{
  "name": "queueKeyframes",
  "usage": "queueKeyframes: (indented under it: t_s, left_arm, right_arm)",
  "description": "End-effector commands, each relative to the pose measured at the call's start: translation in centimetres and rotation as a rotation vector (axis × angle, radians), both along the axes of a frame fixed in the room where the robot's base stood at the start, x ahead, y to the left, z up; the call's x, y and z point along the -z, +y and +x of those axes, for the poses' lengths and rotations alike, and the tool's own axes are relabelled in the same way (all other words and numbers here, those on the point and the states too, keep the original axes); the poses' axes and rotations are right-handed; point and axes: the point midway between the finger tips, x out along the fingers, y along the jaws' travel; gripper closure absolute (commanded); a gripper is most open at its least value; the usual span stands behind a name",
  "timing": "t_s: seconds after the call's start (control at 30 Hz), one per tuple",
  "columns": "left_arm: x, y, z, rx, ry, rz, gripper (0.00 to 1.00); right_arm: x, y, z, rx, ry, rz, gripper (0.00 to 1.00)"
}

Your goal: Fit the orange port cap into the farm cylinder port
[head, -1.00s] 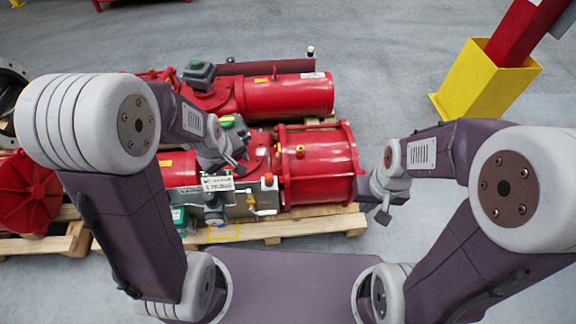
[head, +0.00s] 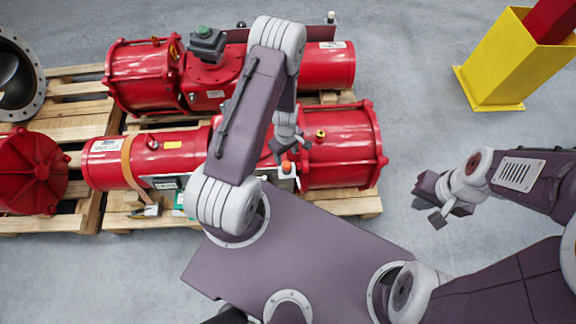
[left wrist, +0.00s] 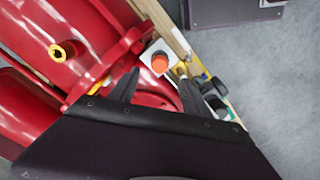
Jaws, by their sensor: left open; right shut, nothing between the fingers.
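The orange port cap (head: 287,166) sits on a small pale block (head: 285,173) by the near red cylinder (head: 342,150). It also shows in the left wrist view (left wrist: 160,63), upright on its pale holder. My left gripper (head: 289,149) is open and empty just above the cap; its dark fingers (left wrist: 158,92) point toward the cap in the left wrist view, apart from it. A yellow-rimmed port (head: 321,133) is on top of the near cylinder, and shows with a dark hole in the left wrist view (left wrist: 62,50). My right gripper (head: 432,207) is shut and empty over bare floor.
A second red actuator (head: 140,75) lies behind, on wooden pallets (head: 85,107). A yellow post base (head: 500,70) stands at the upper right. A grey box with a green knob (head: 207,44) rises from the far actuator. Open grey floor lies right of the near cylinder.

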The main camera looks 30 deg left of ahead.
Motion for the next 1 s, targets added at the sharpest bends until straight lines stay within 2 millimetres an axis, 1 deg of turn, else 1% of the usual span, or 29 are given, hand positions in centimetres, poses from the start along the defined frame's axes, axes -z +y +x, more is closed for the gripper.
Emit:
queueKeyframes:
  t_s: [0.03, 0.1, 0.17, 0.27, 0.33, 0.37, 0.53, 0.6, 0.67, 0.83, 0.87, 0.9, 0.97, 1.0]
  left_arm:
    - [1.8, 0.0, 0.0, 0.001, 0.0, 0.0, 0.44]
    - [2.9, 0.0, 0.0, 0.001, 0.0, 0.0, 0.44]
    - [3.2, 0.0, 0.0, 0.001, 0.0, 0.0, 0.44]
    - [2.9, 0.0, 0.0, 0.002, 0.0, 0.0, 0.44]
    - [3.4, -0.1, 0.0, 0.002, 0.0, 0.0, 0.44]
    - [3.9, -0.1, 0.0, 0.002, 0.0, 0.0, 0.44]
    - [7.2, -0.2, 0.0, 0.002, 0.0, 0.0, 0.44]
    - [8.2, -0.2, 0.1, 0.002, 0.0, 0.0, 0.44]
    - [8.3, -0.2, 0.1, 0.002, -0.001, 0.0, 0.44]
    - [7.8, -0.2, 0.1, 0.002, -0.001, 0.0, 0.44]
    - [7.8, -0.2, 0.1, 0.002, -0.001, 0.0, 0.49]
    - [7.8, -0.2, 0.1, 0.002, 0.0, 0.0, 0.6]
    - [7.8, -0.2, 0.1, 0.002, 0.0, 0.0, 0.77]
    - [7.8, -0.2, 0.1, 0.002, 0.0, 0.0, 0.88]
  right_arm:
    - [1.8, 0.0, 0.0, 0.0, 0.0, 0.0, 1.0]
    - [2.9, 0.0, 0.0, 0.0, 0.001, 0.0, 1.0]
    - [3.2, 0.0, 0.0, 0.0, 0.001, 0.0, 1.0]
    - [2.9, 0.0, 0.0, 0.0, 0.001, 0.0, 1.0]
    - [3.4, 0.0, 0.0, 0.0, 0.0, 0.0, 1.0]
    - [3.9, 0.0, 0.0, 0.0, 0.0, 0.0, 1.0]
    - [7.2, 0.0, 0.0, 0.0, 0.0, 0.0, 1.0]
    - [8.2, 0.0, 0.0, 0.0, 0.001, 0.0, 1.0]
    - [8.3, 0.0, 0.0, 0.0, 0.001, 0.0, 1.0]
    - [7.8, 0.0, 0.0, 0.0, 0.0, 0.0, 1.0]
    - [7.8, 0.0, 0.0, 0.0, 0.0, 0.0, 1.0]
    - [7.8, 0.0, 0.0, 0.0, 0.0, 0.0, 1.0]
    - [7.8, 0.0, 0.0, 0.0, 0.0, 0.0, 1.0]
    - [7.8, 0.0, 0.0, 0.0, 0.0, 0.0, 1.0]
